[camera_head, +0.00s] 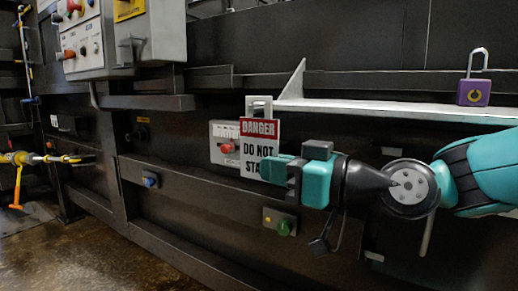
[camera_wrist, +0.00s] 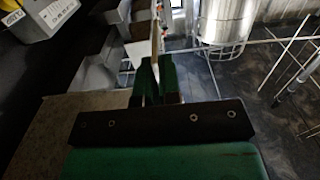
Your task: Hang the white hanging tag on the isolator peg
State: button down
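The white hanging tag (camera_head: 258,150), with a red "DANGER" band and "DO NOT STA..." lettering, hangs upright at my gripper (camera_head: 276,170) in the head view. My teal gripper covers its lower right part. In the wrist view the tag (camera_wrist: 155,38) shows as a thin edge between the green fingers of my gripper (camera_wrist: 157,68), which look closed on it. A pale loop or bracket (camera_head: 259,104) shows just above the tag; I cannot tell which it belongs to. A grey box with a handle (camera_head: 133,45) is at upper left. I cannot make out the isolator peg for certain.
A grey box with a red button (camera_head: 227,146) sits behind the tag. A white shelf (camera_head: 390,109) carries a purple padlock (camera_head: 474,92) above my arm. A green button box (camera_head: 281,222) is below. Open floor (camera_head: 100,255) lies at lower left.

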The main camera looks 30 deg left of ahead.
jog(key=shift+s+r, duration=0.1)
jog(key=shift+s, duration=0.05)
dwell(0.3)
jog(key=s+b, duration=0.2)
jog(key=s, duration=0.4)
jog(key=shift+s+a, duration=0.3)
dwell(0.7)
dwell(0.5)
